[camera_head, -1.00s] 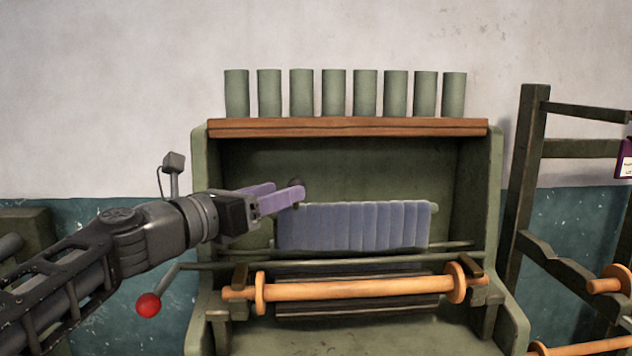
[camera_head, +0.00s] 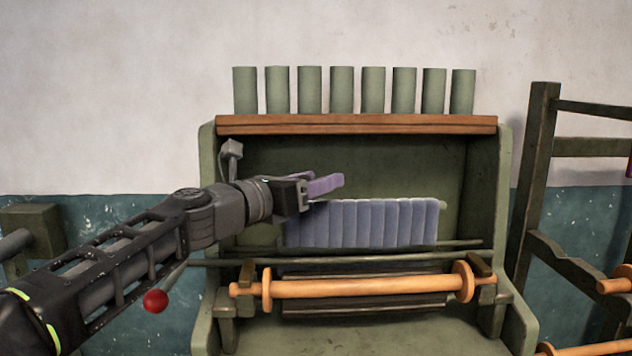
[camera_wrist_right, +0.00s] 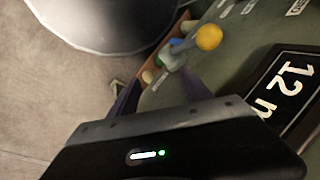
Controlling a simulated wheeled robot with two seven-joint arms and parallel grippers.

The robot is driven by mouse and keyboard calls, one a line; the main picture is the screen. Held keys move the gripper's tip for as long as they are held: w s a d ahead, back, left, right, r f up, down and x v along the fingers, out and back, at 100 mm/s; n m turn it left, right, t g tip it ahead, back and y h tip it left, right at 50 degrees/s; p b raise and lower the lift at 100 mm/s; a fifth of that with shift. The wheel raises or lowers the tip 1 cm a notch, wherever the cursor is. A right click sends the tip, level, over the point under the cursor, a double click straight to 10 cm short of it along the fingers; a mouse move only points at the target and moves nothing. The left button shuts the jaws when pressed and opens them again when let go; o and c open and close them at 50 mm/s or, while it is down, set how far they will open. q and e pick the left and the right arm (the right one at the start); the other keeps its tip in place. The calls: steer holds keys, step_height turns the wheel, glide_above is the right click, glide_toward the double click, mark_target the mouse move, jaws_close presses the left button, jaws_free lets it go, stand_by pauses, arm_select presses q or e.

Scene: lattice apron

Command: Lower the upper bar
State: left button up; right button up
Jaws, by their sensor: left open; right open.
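A green machine (camera_head: 207,165) holds a panel of lilac slats (camera_head: 362,224). The end of a bar (camera_head: 442,205) shows at the panel's upper right corner; I cannot tell for sure that this is the upper bar. My left gripper (camera_head: 325,184) is open, its lilac fingers at the panel's upper left corner. It hides the bar's left end, and I cannot tell whether it touches it. My right gripper (camera_wrist_right: 157,92) is open and empty in the right wrist view, near a lever with a yellow ball (camera_wrist_right: 208,37); contact is unclear.
An orange roller (camera_head: 365,287) lies across the machine's front. A thin rod (camera_head: 350,259) runs above it, and a red ball handle (camera_head: 155,301) is below my left arm. A brown shelf (camera_head: 355,124) carries several green cylinders. A dark frame (camera_head: 535,150) stands at the right.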

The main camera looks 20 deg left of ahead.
arm_select(q)
jaws_close()
stand_by(0.4)
stand_by(0.9)
